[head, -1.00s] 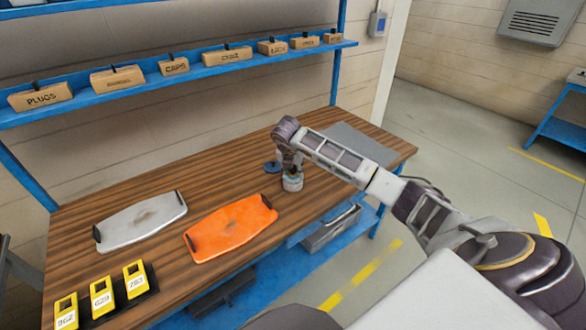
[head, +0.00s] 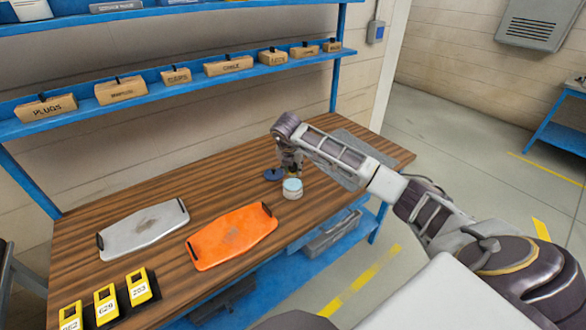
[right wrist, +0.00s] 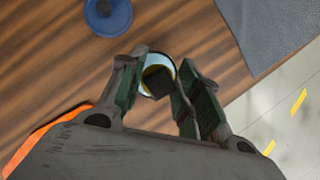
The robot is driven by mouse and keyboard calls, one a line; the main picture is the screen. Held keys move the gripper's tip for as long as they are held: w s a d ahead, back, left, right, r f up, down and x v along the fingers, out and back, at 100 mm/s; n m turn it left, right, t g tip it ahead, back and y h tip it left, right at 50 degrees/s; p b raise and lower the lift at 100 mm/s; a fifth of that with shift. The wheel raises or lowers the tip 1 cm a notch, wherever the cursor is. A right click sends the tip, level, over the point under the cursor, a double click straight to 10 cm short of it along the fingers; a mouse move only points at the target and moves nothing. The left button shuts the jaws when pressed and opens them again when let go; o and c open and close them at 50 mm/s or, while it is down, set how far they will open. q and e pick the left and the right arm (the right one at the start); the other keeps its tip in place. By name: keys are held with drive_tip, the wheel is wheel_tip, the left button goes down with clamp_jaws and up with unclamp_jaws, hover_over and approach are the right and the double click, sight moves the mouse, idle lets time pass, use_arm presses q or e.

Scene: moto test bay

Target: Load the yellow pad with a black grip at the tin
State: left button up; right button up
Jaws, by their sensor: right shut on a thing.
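The tin (head: 292,192) stands open on the wooden bench, with a pale blue top surface. It also shows in the right wrist view (right wrist: 166,61), partly covered by the held pad. My right gripper (head: 290,170) is just above and behind the tin in the head view. In the right wrist view, my right gripper (right wrist: 155,88) is shut on the black grip (right wrist: 157,81) of the pad. A thin yellowish edge shows around the grip; most of the pad is hidden. The pad appears clear of the tin. My left gripper is not in view.
A dark blue round lid (head: 274,174) lies left of the tin. An orange panel (head: 232,236) and a grey panel (head: 143,228) lie on the bench (head: 205,195). Yellow numbered holders (head: 106,304) stand at front left. A grey mat (head: 350,150) covers the right end.

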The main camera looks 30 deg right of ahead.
drive_tip(key=shift+r, duration=0.5)
drive_tip(key=shift+r+p, duration=0.4)
drive_tip(key=shift+r, duration=0.2)
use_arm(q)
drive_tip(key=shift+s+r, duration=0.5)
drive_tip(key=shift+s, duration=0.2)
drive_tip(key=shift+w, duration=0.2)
